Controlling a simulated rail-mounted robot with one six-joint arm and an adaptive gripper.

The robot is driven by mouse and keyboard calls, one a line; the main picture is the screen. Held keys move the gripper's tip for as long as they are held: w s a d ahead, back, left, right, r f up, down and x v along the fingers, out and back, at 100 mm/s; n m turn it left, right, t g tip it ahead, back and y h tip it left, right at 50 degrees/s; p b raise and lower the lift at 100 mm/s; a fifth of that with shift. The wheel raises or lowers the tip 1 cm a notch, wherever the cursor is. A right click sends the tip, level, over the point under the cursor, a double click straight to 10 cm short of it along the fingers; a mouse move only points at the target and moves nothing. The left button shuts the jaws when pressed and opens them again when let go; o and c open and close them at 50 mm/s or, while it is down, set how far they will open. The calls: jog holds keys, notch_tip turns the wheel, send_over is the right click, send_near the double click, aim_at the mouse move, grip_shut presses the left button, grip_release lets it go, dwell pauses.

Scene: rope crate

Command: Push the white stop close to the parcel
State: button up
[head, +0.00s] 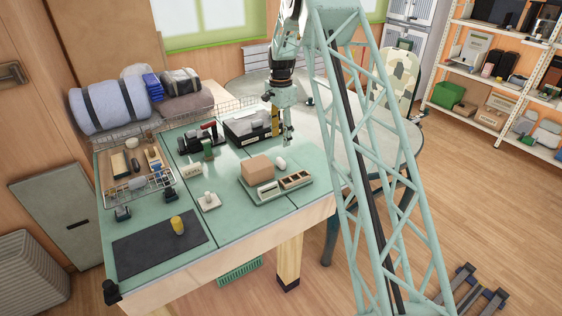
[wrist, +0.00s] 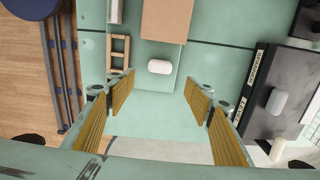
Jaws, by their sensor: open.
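The parcel, a plain tan box (head: 257,168), sits on the green tray (head: 270,199). The white stop (head: 281,163) is a small rounded white block just right of the parcel. In the wrist view the parcel (wrist: 166,20) is at the top, and the white stop (wrist: 159,67) lies below it with a visible gap between them. My gripper (head: 281,132) is above the table, behind the stop in the head view. In the wrist view its two yellow-padded fingers (wrist: 161,88) are wide apart and empty, with the stop between them in the picture.
A wooden divided holder (head: 296,180) stands beside the parcel. A black box (head: 248,127) with a pale item on top is close to my gripper's left. A white knobbed block (head: 209,201), a wire basket (head: 138,183) and a dark mat (head: 160,245) with a yellow cylinder lie farther left.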

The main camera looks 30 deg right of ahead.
aim_at(281, 160)
jog(key=shift+f, duration=0.1)
jog(key=shift+f+b, duration=0.3)
jog(key=shift+f, duration=6.45)
jog(key=shift+c, duration=0.7)
jog(key=c, duration=1)
jog(key=shift+s+a, duration=0.1)
jog(key=shift+a, duration=1.7)
jog(key=o, duration=1.1)
jog(key=shift+o, duration=0.2)
jog(key=shift+r, duration=0.1)
